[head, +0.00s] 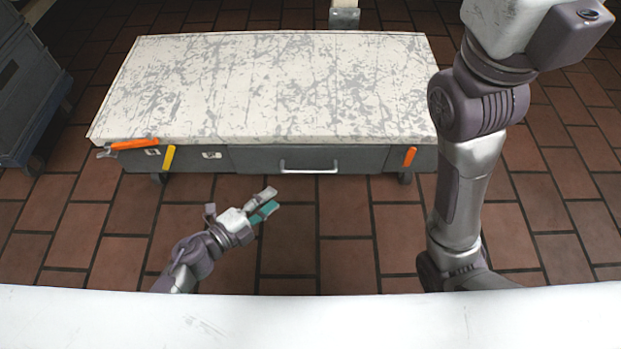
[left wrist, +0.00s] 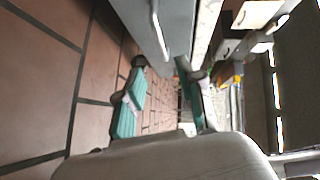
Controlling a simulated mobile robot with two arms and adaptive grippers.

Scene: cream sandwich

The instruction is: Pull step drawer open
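A low step (head: 265,90) with a worn white top stands on the floor, and the grey drawer (head: 345,160) is in its front. The drawer looks flush with the front. The silver bar handle (head: 309,170) is on the drawer; a bar handle on a grey front also shows at the top of the left wrist view (left wrist: 160,30). My left gripper (head: 268,204) is in front of the drawer, left of the handle and apart from it. Its teal-padded fingers (left wrist: 165,92) are spread, with nothing held between them. My right gripper is not in view; only my right arm shows.
Orange (head: 135,144) and yellow (head: 168,158) latches stick out at the step's left front, and another orange one (head: 409,156) is at the right. A grey wheeled case (head: 30,85) stands at the far left. Tiled floor before the drawer is clear apart from my arms.

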